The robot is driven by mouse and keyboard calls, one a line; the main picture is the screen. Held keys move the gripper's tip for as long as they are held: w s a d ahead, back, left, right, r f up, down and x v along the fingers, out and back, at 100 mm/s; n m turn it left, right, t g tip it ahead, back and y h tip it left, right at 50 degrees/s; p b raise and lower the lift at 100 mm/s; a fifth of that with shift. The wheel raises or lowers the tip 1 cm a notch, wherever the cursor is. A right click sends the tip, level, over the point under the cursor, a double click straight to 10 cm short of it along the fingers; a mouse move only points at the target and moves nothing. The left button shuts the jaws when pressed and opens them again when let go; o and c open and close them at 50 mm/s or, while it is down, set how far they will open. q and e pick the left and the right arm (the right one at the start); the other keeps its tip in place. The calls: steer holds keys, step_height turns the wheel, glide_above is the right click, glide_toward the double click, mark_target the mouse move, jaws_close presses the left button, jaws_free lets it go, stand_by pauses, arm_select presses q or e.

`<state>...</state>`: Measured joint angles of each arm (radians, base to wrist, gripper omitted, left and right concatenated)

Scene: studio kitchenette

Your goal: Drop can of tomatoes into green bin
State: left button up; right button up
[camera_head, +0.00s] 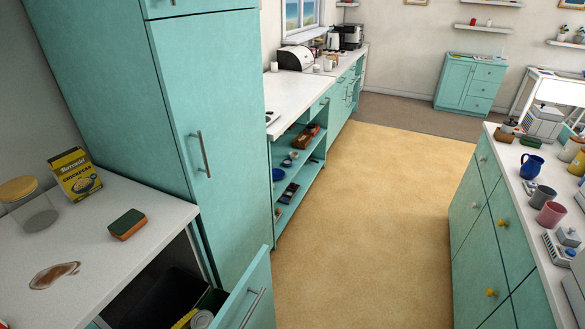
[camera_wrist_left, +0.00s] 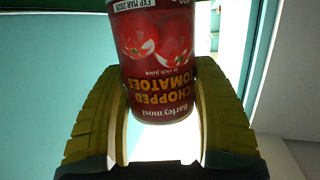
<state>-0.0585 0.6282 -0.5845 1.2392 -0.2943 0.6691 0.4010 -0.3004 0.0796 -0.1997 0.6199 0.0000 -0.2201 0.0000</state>
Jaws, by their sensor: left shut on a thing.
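The can of tomatoes (camera_wrist_left: 155,60) has a red label reading chopped tomatoes, upside down in the left wrist view. My left gripper (camera_wrist_left: 160,130) is shut on it, with a yellow-black finger on each side. In the head view the can's metal top (camera_head: 202,320) shows at the bottom edge, beside a yellow finger of the left gripper (camera_head: 184,320). Both are at the open pull-out under the counter. A dark green bin edge (camera_head: 214,299) shows just behind the can; most of this bin is hidden. My right gripper is not in view.
A black bin (camera_head: 150,300) stands in the pull-out, left of the can. The teal pull-out front (camera_head: 245,290) is to the right.

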arm_select(q)
steer(key=shift+f, duration=0.15)
steer(key=o, duration=1.6)
steer(key=shift+o, duration=0.2)
steer(key=shift+s+a, duration=0.3)
steer(key=shift+s, duration=0.15)
steer(key=v, duration=0.6)
steer(key=shift+s+a, duration=0.1)
